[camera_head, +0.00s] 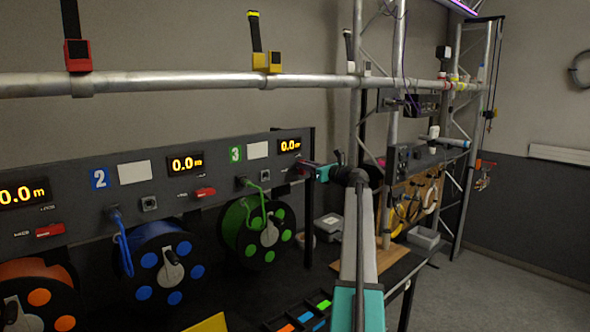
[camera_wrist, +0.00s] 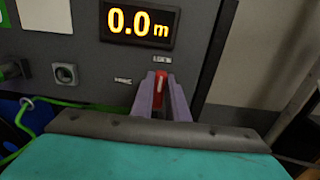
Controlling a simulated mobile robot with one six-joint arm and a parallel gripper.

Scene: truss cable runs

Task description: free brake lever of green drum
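The green drum (camera_head: 243,238) hangs below the panel section marked with a green 3 (camera_head: 236,153), with a green cable rising from it. Its red brake lever (camera_wrist: 160,82) stands upright under the LOCK label, below a 0.0 m display; a second label, too small to read surely, is to its left. My gripper (camera_wrist: 160,88) faces the panel, its two purple fingers close on either side of the lever, which fills the narrow gap. In the head view, my gripper (camera_head: 306,170) is at the panel's right end and hides most of the lever.
A blue drum (camera_head: 168,265) with its red lever (camera_head: 205,192) and an orange drum (camera_head: 40,295) are to the left. A long pipe (camera_head: 180,82) runs above the panel. A black tray with coloured pieces (camera_head: 300,315) lies on the bench below. A truss stands to the right.

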